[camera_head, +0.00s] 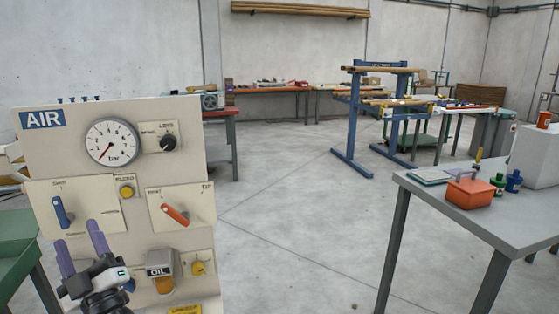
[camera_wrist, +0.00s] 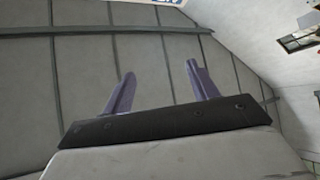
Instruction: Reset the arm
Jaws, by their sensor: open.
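My gripper (camera_head: 80,243) is at the lower left of the head view, in front of the AIR panel's lower part. Its two purple fingers point up and stand apart with nothing between them. In the wrist view my gripper (camera_wrist: 160,82) is also open and empty, with grey wall or ceiling panels behind the fingers. The cream AIR panel (camera_head: 70,160) carries a round gauge (camera_head: 112,142), a blue lever (camera_head: 62,211), a red lever (camera_head: 175,214) and yellow knobs. The gripper is close to the blue lever in the picture; I cannot tell the gap in depth.
A grey table (camera_head: 480,215) on the right holds a red-orange box (camera_head: 470,193) and small bottles. A green surface (camera_head: 15,232) is at the left edge. A blue rack (camera_head: 355,125) stands farther back. The concrete floor (camera_head: 290,235) between panel and table is clear.

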